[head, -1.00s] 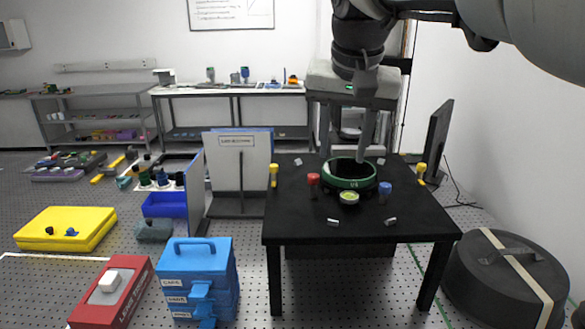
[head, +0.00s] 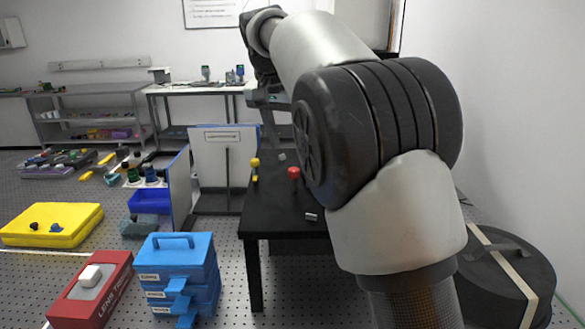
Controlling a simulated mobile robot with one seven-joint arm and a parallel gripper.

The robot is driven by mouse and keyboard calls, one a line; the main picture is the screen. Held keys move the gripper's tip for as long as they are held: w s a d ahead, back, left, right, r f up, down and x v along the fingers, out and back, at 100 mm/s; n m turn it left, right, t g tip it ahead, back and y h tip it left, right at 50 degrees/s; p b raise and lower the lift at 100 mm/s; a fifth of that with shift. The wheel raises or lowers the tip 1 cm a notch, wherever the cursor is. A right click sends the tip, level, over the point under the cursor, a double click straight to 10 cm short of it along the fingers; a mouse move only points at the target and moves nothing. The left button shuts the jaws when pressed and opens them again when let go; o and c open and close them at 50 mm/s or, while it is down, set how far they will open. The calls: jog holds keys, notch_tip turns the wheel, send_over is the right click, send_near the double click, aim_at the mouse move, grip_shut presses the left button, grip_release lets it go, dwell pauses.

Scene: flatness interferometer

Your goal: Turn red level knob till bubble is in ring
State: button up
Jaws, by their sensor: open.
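The red level knob (head: 293,173) stands upright on the black table (head: 262,215), just left of my arm in the head view. My gripper (head: 270,97) is partly seen above and behind the red knob, apart from it. My own arm link covers part of it, and its fingertips are not clear. It is open, and nothing shows in it. The bubble level with its ring, the green-rimmed round part and the blue knob are hidden behind my arm.
A yellow knob (head: 255,168) stands at the table's left side, and a small metal piece (head: 311,217) lies near the front edge. A labelled panel (head: 223,160) stands left of the table. Blue drawers (head: 178,270) and a black round case (head: 500,280) flank it on the floor.

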aim_at(294, 169)
jog(key=x, duration=0.8)
jog(key=shift+w+d+f, duration=0.15)
jog(key=shift+f, duration=0.1)
jog(key=c, duration=1)
